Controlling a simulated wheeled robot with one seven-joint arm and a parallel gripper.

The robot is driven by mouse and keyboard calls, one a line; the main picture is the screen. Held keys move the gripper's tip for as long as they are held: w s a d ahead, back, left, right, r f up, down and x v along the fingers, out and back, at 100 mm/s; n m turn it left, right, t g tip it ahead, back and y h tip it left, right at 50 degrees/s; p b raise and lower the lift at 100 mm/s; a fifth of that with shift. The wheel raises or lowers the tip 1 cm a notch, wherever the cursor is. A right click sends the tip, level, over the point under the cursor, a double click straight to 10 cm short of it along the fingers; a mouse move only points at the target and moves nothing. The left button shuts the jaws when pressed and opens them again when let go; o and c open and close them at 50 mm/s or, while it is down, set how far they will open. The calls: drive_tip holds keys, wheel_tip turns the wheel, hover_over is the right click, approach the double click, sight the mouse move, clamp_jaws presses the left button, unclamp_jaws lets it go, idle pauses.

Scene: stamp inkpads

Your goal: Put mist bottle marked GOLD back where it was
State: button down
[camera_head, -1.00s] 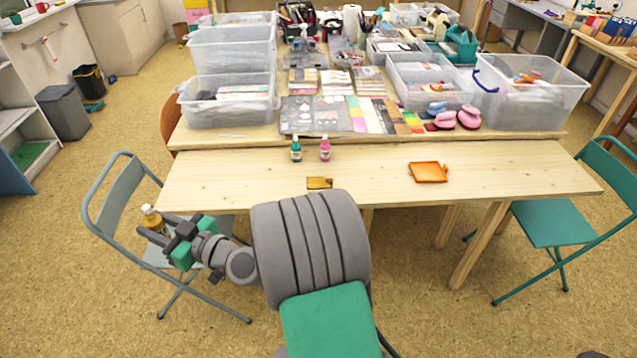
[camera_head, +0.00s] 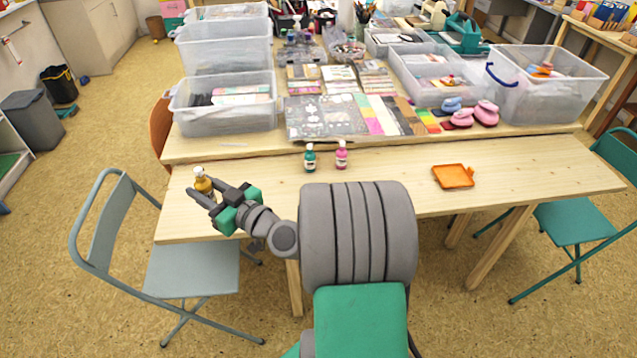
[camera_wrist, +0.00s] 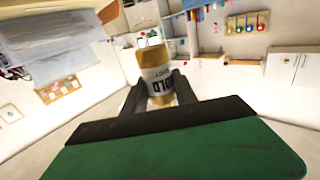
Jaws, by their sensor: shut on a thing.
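The mist bottle marked GOLD, amber with a white label, is at the left end of the front table in the head view (camera_head: 203,181). In the wrist view the bottle (camera_wrist: 157,75) stands between the fingers, its label reading upside down. My gripper (camera_head: 203,193) is shut on it. Whether the bottle's base touches the table cannot be told; the fingers hide it. A teal bottle (camera_head: 310,158) and a pink bottle (camera_head: 341,155) stand side by side near the table's back edge, to the right of my gripper.
An orange tray (camera_head: 453,177) lies on the right of the front table (camera_head: 550,175). Clear bins (camera_head: 222,118), card sheets and pink and blue punches (camera_head: 486,112) fill the table behind. A grey chair (camera_head: 190,270) stands at the front left. Bare wood lies between gripper and teal bottle.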

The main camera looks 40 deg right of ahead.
drive_tip(key=s+d+f+m+h+b, duration=0.1)
drive_tip(key=s+d+f+h+b, duration=0.1)
drive_tip(key=s+d+b, duration=0.35)
drive_tip(key=s+d+f+m+h+b, duration=0.25)
drive_tip(key=d+b, duration=0.35)
drive_tip(key=d, duration=0.3)
drive_tip(key=s+d+f+m+h+b, duration=0.1)
drive_tip(key=s+d+f+h+b, duration=0.2)
drive_tip(key=d+b, duration=0.35)
drive_tip(key=shift+y, duration=0.25)
drive_tip(key=w+d+f+b, duration=0.1)
drive_tip(key=w+d+f, duration=0.7)
drive_tip(key=w+d, duration=0.1)
drive_tip(key=shift+f+b, duration=0.3)
drive_tip(key=shift+f, duration=0.05)
drive_tip(key=shift+w+d+f, duration=0.15)
drive_tip(key=shift+w+f, duration=0.05)
drive_tip(key=shift+f, duration=0.1)
drive_tip(key=shift+d+f+b, duration=0.1)
drive_tip(key=shift+f+b, duration=0.4)
drive_tip(key=shift+f, duration=1)
drive_tip(key=shift+f+b, duration=0.25)
drive_tip(key=shift+b, duration=0.05)
drive_tip(key=c, duration=1)
unclamp_jaws()
